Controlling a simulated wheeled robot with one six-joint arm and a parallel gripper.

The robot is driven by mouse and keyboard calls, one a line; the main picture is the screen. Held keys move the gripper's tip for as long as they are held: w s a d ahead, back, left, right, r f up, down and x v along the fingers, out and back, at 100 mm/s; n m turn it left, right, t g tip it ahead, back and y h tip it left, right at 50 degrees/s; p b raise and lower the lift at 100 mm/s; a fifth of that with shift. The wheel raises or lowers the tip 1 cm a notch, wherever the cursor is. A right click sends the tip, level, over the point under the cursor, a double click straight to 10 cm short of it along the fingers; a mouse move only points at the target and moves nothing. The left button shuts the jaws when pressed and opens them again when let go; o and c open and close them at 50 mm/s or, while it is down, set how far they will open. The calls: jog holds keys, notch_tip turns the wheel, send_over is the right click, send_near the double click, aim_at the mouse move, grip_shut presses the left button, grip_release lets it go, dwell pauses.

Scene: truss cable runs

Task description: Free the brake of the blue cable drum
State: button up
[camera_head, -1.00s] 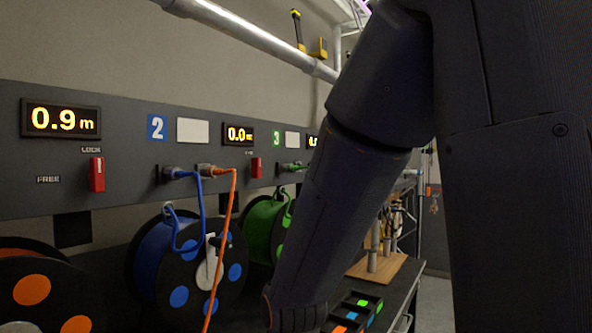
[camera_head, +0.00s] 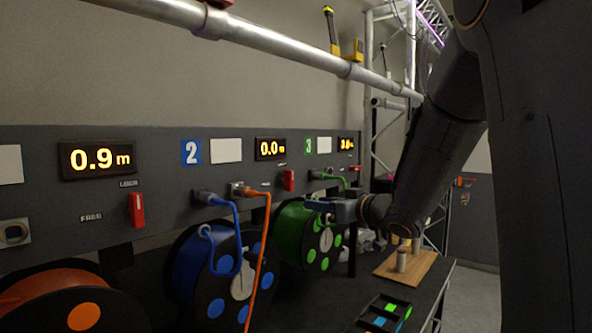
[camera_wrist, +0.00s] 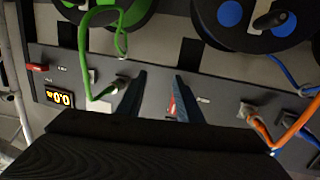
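The blue cable drum (camera_head: 202,270) stands below the panel, with blue spots on its black flange; it also shows at the upper right of the wrist view (camera_wrist: 240,28). The red lever (camera_head: 289,180) to the right of the station 2 display stands upright. In the wrist view a red lever (camera_wrist: 172,104) appears between my gripper's fingers, nearer the right one. My gripper (camera_head: 313,205) is in front of the panel, below and right of that lever. In the wrist view my gripper (camera_wrist: 159,76) is open and empty, with no contact visible.
An orange cable (camera_head: 263,255) and a blue cable (camera_head: 238,235) hang from sockets left of my gripper. The green drum (camera_head: 292,232) and its green plug lie close by. Another red lever (camera_head: 137,210) serves the 0.9 m display. A tray (camera_head: 385,314) lies on the bench.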

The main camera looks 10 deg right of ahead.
aim_at(292, 182)
notch_tip(292, 182, up, 5)
jog(key=s+a+n+y+p, duration=0.1)
jog(key=s+a+n+y, duration=0.1)
jog(key=y, duration=0.2)
jog(key=shift+g, duration=0.4)
jog(key=p+x, duration=0.2)
jog(key=x, duration=0.5)
jog(key=shift+w+r, duration=0.1)
jog(key=shift+w, duration=0.15)
grip_shut()
